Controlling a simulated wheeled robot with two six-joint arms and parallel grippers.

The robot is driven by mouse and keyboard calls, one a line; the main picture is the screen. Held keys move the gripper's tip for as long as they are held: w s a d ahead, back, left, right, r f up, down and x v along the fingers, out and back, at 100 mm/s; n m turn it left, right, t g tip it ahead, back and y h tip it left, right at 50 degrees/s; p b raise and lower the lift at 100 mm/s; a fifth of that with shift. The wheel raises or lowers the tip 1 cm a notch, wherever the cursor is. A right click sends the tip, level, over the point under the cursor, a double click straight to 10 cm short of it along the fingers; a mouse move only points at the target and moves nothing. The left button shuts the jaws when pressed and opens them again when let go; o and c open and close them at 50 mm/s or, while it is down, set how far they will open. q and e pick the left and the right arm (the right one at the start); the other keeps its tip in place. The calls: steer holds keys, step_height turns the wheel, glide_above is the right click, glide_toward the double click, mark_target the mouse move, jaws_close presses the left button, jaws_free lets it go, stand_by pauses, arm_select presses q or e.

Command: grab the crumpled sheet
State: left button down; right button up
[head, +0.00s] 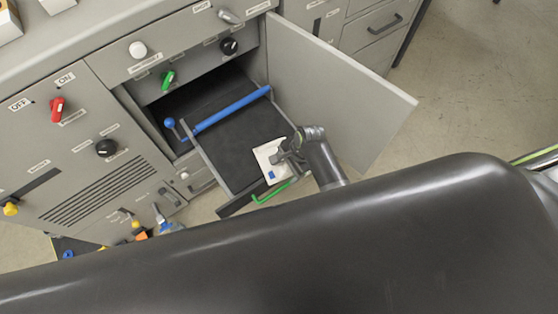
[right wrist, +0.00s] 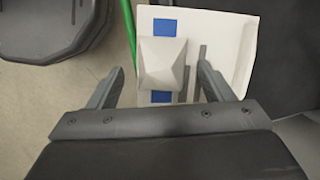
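The crumpled sheet (head: 268,158) is white with blue patches and lies on the dark pulled-out tray (head: 237,150) near its front edge. My right gripper (head: 286,153) is over the sheet. In the right wrist view my right gripper (right wrist: 160,70) is open, with one finger on either side of the fold and gaps between. The depth of the fingertips against the sheet is hard to tell. My left gripper is not in view.
A blue bar (head: 232,108) crosses the tray. A green rod (head: 272,193) runs along its front. Grey cabinet panels with knobs are at the left, and floor is clear at the far right.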

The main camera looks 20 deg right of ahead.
steer(key=c, duration=0.9)
steer(key=shift+r, duration=0.15)
steer(key=shift+c, duration=0.2)
